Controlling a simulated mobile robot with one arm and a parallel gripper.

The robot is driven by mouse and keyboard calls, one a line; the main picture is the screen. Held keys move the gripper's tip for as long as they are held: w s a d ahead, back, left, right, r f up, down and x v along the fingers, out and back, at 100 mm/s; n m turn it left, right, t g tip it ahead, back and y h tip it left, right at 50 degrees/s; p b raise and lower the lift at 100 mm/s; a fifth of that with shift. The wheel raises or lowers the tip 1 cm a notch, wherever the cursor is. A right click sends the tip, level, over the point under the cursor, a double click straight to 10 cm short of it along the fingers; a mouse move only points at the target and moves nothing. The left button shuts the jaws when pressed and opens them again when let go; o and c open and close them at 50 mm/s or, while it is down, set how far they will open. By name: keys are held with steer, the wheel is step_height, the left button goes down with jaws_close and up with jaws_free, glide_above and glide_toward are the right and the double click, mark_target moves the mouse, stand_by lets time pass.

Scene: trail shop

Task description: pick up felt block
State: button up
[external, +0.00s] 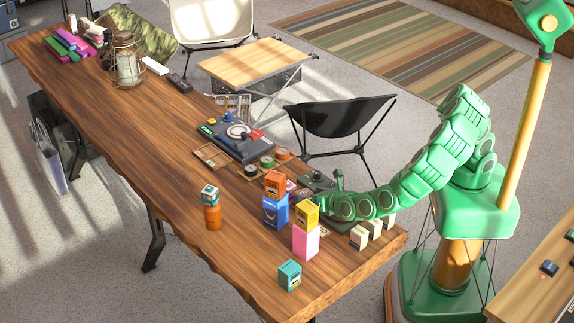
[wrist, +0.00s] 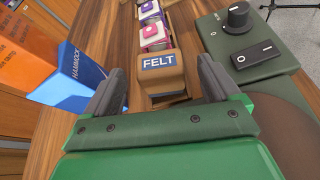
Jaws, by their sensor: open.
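The felt block (wrist: 160,72) is tan with a blue label reading FELT. In the wrist view it stands at the top centre, between the tips of my open gripper (wrist: 160,86). I cannot tell whether either finger touches it. In the external view my gripper (external: 324,203) is low over the table's right part, behind the yellow box, and I cannot make out the felt block there.
A blue HAMMOCK box (wrist: 75,80) with an orange box (wrist: 25,55) stands close left. A green device (wrist: 250,45) with knob and switch is close right. Several small blocks (wrist: 153,28) line up beyond the felt block. A yellow box (external: 307,214) tops a pink one (external: 306,243).

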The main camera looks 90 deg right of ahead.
mark_target(301, 192)
steer(key=shift+x, duration=2.65)
steer(key=shift+r, duration=0.2)
steer(key=c, duration=1.2)
steer(key=shift+o, duration=0.2)
steer(key=shift+r, duration=4.85)
steer(key=shift+w+a+f+n, duration=0.1)
steer(key=shift+f+n, duration=0.15)
steer(key=shift+n, duration=0.25)
steer(key=shift+w+f+n, duration=0.15)
steer(key=shift+f+n, duration=0.05)
steer(key=shift+n, duration=0.3)
steer(key=shift+f, duration=4.05)
